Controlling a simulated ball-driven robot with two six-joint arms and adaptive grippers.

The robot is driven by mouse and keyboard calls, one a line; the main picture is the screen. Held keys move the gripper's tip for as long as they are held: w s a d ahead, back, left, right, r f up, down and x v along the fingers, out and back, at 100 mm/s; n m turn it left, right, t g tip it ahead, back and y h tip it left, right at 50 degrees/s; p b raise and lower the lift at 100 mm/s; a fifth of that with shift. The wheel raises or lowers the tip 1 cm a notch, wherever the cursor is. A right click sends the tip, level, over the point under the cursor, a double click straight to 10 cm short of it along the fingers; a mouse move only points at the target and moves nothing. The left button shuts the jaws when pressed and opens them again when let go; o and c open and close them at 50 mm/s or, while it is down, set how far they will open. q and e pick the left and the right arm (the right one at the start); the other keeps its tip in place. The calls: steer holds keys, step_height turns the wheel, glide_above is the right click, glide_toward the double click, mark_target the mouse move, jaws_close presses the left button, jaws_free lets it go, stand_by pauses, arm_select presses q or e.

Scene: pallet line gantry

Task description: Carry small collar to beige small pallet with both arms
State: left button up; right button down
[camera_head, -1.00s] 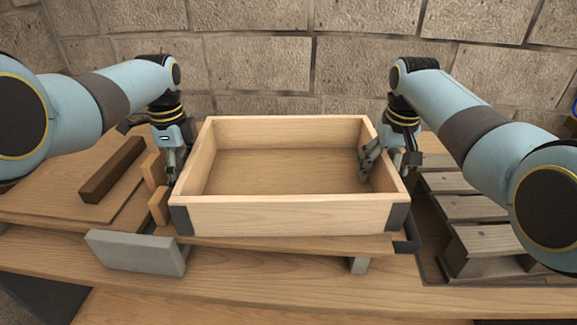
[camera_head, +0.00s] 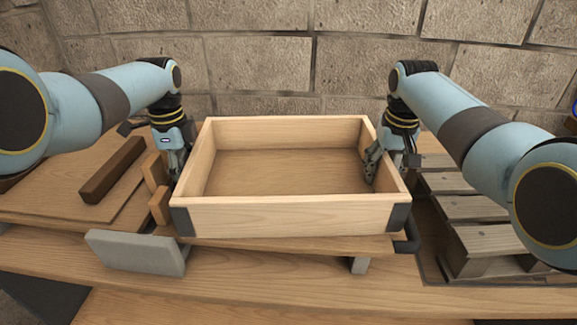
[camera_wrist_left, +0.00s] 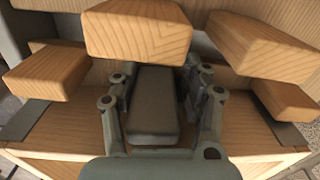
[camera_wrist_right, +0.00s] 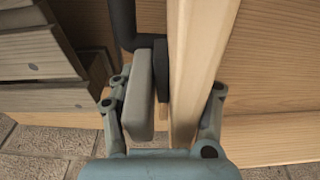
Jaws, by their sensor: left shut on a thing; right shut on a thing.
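The small collar (camera_head: 290,215) is a pale wooden frame with dark corners. It sits level on a wooden stand in the middle of the head view. My left gripper (camera_head: 175,165) is at its left wall, shut on it; in the left wrist view its fingers (camera_wrist_left: 160,105) flank a dark grey piece, and the grip on the wall is unclear. My right gripper (camera_head: 385,160) is shut on the right wall, one finger inside; the right wrist view shows the wall (camera_wrist_right: 200,60) between its fingers. A slatted grey-brown pallet (camera_head: 480,240) lies at right; I see no clearly beige one.
A dark brown bar (camera_head: 112,170) lies on boards at left. Small wooden blocks (camera_head: 159,206) stand close outside the collar's left wall. A grey plate (camera_head: 135,252) stands at front left. A dark bent handle (camera_head: 410,235) is near the collar's right front corner. A stone wall (camera_head: 260,65) closes the back.

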mark_target(177, 152)
arm_select(q)
steer(key=shift+f, duration=0.1)
jaws_close()
